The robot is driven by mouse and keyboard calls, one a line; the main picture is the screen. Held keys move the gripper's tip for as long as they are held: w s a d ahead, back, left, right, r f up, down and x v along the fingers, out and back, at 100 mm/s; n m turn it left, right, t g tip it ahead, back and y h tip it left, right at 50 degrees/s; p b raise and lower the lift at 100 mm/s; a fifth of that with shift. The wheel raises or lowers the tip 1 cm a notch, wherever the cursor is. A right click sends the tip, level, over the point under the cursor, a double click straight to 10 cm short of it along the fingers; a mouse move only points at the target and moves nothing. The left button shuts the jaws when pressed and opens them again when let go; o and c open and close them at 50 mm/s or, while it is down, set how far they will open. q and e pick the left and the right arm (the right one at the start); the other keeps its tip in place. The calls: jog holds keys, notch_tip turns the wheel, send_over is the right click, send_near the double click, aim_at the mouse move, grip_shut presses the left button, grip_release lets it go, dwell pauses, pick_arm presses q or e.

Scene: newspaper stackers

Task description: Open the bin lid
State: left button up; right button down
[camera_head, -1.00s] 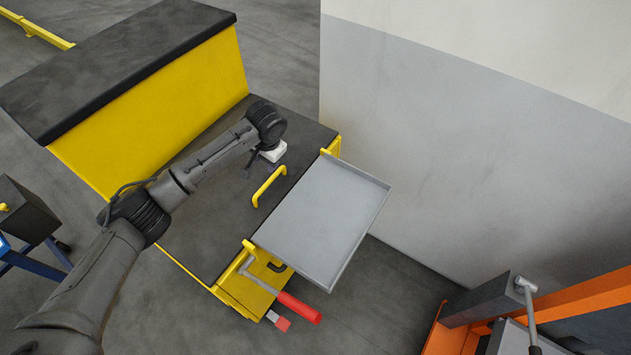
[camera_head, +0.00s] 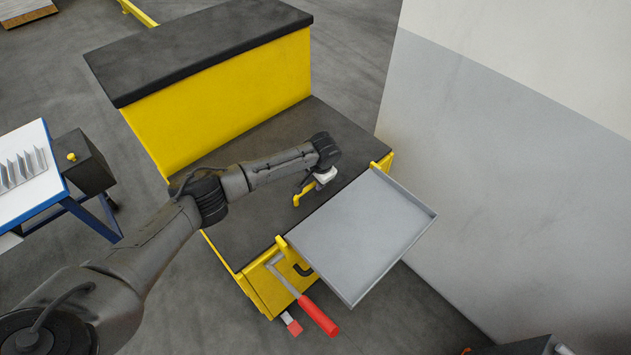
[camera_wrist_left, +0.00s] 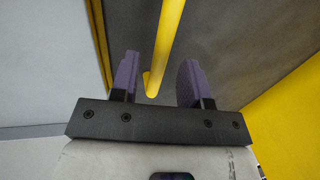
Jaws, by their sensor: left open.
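The bin is a yellow box with a dark flat lid (camera_head: 255,215), which lies shut on its lower front part. A yellow bar handle (camera_head: 302,196) stands on the lid near the grey tray. My left gripper (camera_head: 306,184) is over the lid at the handle and partly hides it. In the left wrist view the handle (camera_wrist_left: 165,45) runs between the two purple fingers of the open left gripper (camera_wrist_left: 157,80). A gap shows on both sides of the bar, and I see no contact. My right gripper is not in view.
A grey tray (camera_head: 360,235) juts from the bin's side. A red-handled crank (camera_head: 317,315) sticks out below it. A grey wall (camera_head: 480,150) stands at the right. The bin's taller yellow back (camera_head: 220,100) rises behind the lid. A blue-framed table (camera_head: 62,190) is at the left.

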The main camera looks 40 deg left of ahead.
pick_arm(q)
jog(key=shift+a+f, duration=0.15)
jog(key=shift+f, duration=0.5)
jog(key=shift+c, duration=0.4)
grip_shut()
